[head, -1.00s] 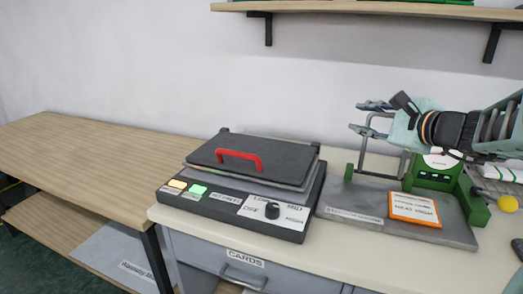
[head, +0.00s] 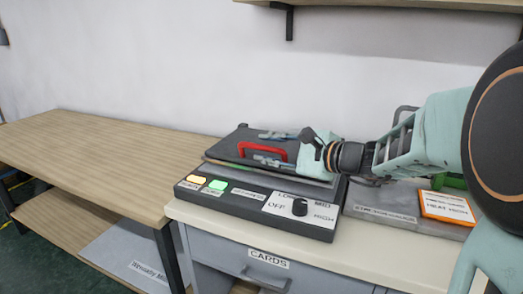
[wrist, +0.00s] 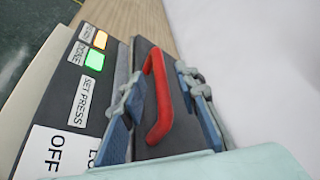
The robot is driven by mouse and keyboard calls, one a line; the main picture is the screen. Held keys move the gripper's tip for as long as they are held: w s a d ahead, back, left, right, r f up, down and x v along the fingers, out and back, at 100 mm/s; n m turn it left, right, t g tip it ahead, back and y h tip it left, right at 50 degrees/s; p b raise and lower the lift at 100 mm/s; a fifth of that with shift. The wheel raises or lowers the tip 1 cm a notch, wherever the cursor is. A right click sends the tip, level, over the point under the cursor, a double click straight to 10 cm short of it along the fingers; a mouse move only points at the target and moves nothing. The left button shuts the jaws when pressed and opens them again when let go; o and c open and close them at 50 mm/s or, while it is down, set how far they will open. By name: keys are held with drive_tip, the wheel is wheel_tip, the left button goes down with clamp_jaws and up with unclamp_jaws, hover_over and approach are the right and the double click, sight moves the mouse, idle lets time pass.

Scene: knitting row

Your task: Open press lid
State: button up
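The press (head: 262,203) stands on the bench with its dark lid (head: 232,143) down. A red handle (head: 262,151) sits on top of the lid. My gripper (head: 272,147) is over the lid from the right, its fingers open on either side of the handle. In the wrist view the red handle (wrist: 158,95) lies between the two blue-grey fingers (wrist: 160,88), with a gap on each side. The lid (wrist: 146,62) shows under and around the handle. The near part of the lid is hidden by my gripper.
The press front has an orange light (head: 196,180), a green light (head: 217,185) and a black knob (head: 300,207). A drawer marked CARDS (head: 268,266) is below. The wooden table (head: 90,150) at left is clear.

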drive_tip(key=shift+x, duration=1.55)
clamp_jaws()
